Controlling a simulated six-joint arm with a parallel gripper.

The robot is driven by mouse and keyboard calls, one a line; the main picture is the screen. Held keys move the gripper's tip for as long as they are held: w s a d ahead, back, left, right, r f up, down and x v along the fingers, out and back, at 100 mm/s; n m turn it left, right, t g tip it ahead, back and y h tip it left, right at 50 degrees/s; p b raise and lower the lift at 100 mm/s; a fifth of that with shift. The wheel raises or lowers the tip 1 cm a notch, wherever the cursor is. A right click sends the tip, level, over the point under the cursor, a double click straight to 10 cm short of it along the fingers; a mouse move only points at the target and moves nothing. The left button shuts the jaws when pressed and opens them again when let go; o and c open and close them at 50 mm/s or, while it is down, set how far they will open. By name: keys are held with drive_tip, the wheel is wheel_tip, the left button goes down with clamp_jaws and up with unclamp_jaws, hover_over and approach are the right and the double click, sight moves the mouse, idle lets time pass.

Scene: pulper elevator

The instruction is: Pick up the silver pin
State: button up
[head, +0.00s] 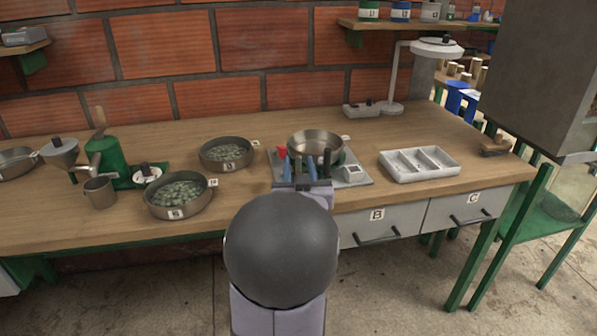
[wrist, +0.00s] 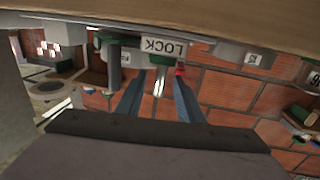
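In the wrist view, a small silver piece that looks like the pin (wrist: 160,82) shows between the fingers of my gripper (wrist: 158,76), close to a white plate marked LOCK (wrist: 163,47). My gripper is open, with a gap on each side of this piece. I cannot tell how deep it lies between the fingers. In the head view, my gripper (head: 299,168) is at the front of the grey scale-like base (head: 365,181) with a metal pan (head: 316,141) on it. My arm hides part of the base, and I cannot make out the pin there.
Two bowls of green beans (head: 180,196) (head: 227,153) stand to the left, beyond them a green grinder (head: 109,158) and a metal cup (head: 99,192). A white divided tray (head: 419,164) is at right. A lamp (head: 393,80) stands behind.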

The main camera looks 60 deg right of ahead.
drive_tip(key=shift+w+d, duration=0.4)
drive_tip(key=shift+d, duration=0.1)
drive_tip(key=shift+c, duration=0.3)
clamp_jaws()
drive_tip(key=shift+r, duration=0.15)
